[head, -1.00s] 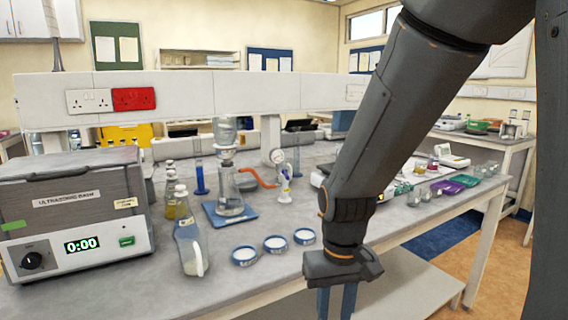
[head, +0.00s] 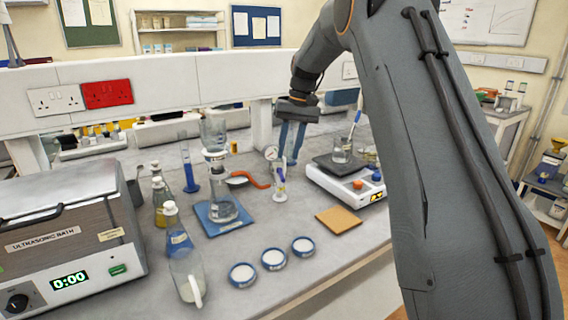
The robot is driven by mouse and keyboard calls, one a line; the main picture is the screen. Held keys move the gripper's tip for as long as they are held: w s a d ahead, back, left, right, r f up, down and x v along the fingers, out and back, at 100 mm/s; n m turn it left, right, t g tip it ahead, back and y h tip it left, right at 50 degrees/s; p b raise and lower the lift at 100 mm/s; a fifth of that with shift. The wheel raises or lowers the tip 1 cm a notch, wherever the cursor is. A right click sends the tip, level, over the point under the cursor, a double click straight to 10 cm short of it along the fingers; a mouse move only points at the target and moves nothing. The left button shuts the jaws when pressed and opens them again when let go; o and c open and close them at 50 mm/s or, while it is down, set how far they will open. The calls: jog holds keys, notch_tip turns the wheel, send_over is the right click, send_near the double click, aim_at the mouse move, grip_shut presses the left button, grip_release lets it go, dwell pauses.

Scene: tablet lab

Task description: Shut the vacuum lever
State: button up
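A small white vacuum valve stand (head: 280,190) with a round gauge (head: 271,153) stands on the grey bench, with a red hose (head: 258,184) running from it to the filter flask (head: 224,209). A small blue-purple piece that looks like the lever (head: 281,174) is on the stand, roughly upright; its exact setting is too small to tell. My gripper (head: 288,157) points down with its two blue fingers apart and nothing between them. In the picture the fingertips are just above and right of the lever; contact cannot be seen.
The glass filter set stands on a blue base (head: 213,224) left of the valve. A white balance (head: 345,185) is to the right, with a tan pad (head: 338,221) in front.

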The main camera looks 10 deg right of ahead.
aim_at(282, 176)
jog(key=shift+a+f+p, duration=0.25)
jog(key=shift+f+p, duration=0.15)
jog(key=shift+f, duration=0.75)
jog(key=shift+a+f+p, duration=0.3)
jog(key=shift+f+p, duration=0.05)
jog(key=shift+f, duration=0.85)
jog(key=shift+a+f+p, duration=0.25)
jog(key=shift+f+p, duration=0.15)
jog(key=shift+f, duration=0.75)
grip_shut()
